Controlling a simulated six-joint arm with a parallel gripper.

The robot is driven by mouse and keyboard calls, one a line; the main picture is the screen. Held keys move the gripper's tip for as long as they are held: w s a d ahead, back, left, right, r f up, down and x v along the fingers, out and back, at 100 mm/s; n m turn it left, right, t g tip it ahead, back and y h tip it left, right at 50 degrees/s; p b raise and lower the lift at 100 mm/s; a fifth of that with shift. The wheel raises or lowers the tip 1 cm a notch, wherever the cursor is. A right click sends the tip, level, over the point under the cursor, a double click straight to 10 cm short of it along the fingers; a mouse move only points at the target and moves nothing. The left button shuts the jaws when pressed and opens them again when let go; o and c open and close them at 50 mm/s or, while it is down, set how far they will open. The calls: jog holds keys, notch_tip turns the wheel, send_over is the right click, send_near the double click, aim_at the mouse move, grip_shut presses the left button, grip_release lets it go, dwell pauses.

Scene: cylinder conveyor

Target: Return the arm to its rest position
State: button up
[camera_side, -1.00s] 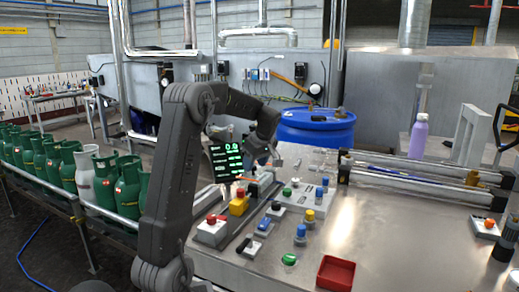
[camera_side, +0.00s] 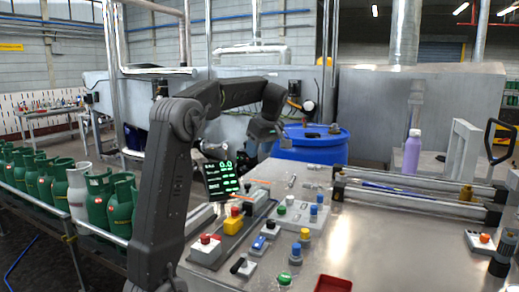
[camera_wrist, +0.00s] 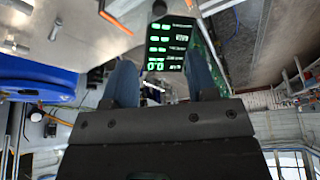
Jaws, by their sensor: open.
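My gripper (camera_wrist: 163,72) shows in the wrist view with its two bluish fingers apart and nothing between them. Past the fingertips is the black display with green digits (camera_wrist: 168,42), upside down in that view. In the side view my arm rises at the left of the steel table, and its forearm reaches right above the display (camera_side: 222,180). The wrist hangs in the air in front of the blue drum (camera_side: 310,147). The fingers are hard to make out in the side view. I see no object held.
The steel table (camera_side: 365,245) carries a red emergency button (camera_side: 205,239), several other buttons, a red tray (camera_side: 333,284), a purple bottle (camera_side: 412,152) and rails (camera_side: 415,202). Green gas cylinders (camera_side: 121,208) and a grey one (camera_side: 78,192) line the conveyor at left. Air above the table is open.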

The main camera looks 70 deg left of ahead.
jog(key=s+d+f+m+t, duration=0.15)
jog(key=d+m+t, duration=0.25)
jog(key=d+m, duration=1.3)
jog(key=s+d+f+m+t+h, duration=0.1)
jog(key=s+d+f, duration=0.3)
jog(key=d, duration=0.5)
jog(key=s+d+f+m+t+h, duration=0.2)
jog(key=s+d+f+m+h, duration=0.1)
jog(key=d, duration=0.6)
jog(key=s+m, duration=0.1)
jog(key=s, duration=0.1)
jog(key=shift+s+d+f, duration=0.35)
jog(key=shift+s+d, duration=0.05)
